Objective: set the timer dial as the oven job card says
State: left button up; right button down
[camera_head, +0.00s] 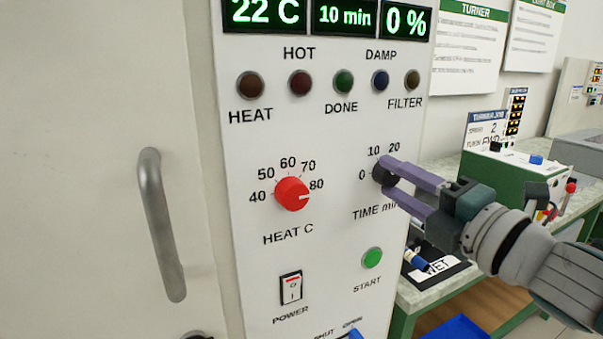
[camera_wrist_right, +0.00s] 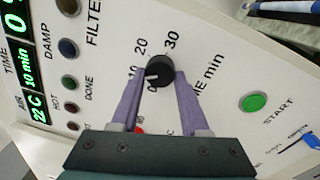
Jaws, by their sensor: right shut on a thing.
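The timer dial (camera_head: 380,173) is a black knob above the TIME min label on the white oven panel (camera_head: 335,235). My right gripper (camera_head: 386,175) is shut on it, one purple finger on each side. In the right wrist view the dial (camera_wrist_right: 158,70) sits between the fingertips, its white mark pointing to the lower left, around the 10 side of the scale. The time display (camera_head: 345,16) reads 10 min. I cannot find the oven job card in view. My left gripper is not in view.
The red HEAT C dial (camera_head: 292,194) points near 80. A green START button (camera_head: 372,258) lies below the timer dial, and the POWER switch (camera_head: 291,288) is lower left. A door handle (camera_head: 162,225) stands at the left. A bench with a green machine (camera_head: 505,180) is at the right.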

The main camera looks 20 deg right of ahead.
jog(key=m, duration=0.2)
jog(key=m+p, duration=0.1)
jog(key=m, duration=0.4)
jog(key=shift+r+h+p, duration=0.25)
jog(key=shift+h+p, duration=0.05)
jog(key=shift+p, duration=0.1)
jog(key=m+p, duration=0.1)
jog(key=m, duration=0.4)
jog(key=shift+p, duration=0.3)
jog(key=shift+m, duration=0.4)
jog(key=shift+c, duration=2)
grip_release()
jog(key=s, duration=1)
jog(key=shift+d+f, duration=0.25)
jog(key=shift+f, duration=0.05)
jog(key=shift+w, duration=0.1)
